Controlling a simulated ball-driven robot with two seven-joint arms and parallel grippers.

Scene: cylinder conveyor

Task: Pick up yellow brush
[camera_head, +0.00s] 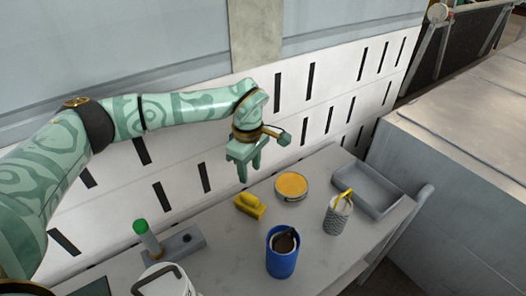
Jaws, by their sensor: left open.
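The yellow brush (250,206), a small block with a raised handle, lies on the grey table (225,262) near its back edge. My left gripper (249,173) is above it in the picture, fingers pointing down, open and empty. A gap shows between the fingertips and the brush. My right gripper is not in view.
A round yellow-topped tin (291,187) stands right of the brush. A green-topped cylinder (147,238) and a white container (165,283) are left.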

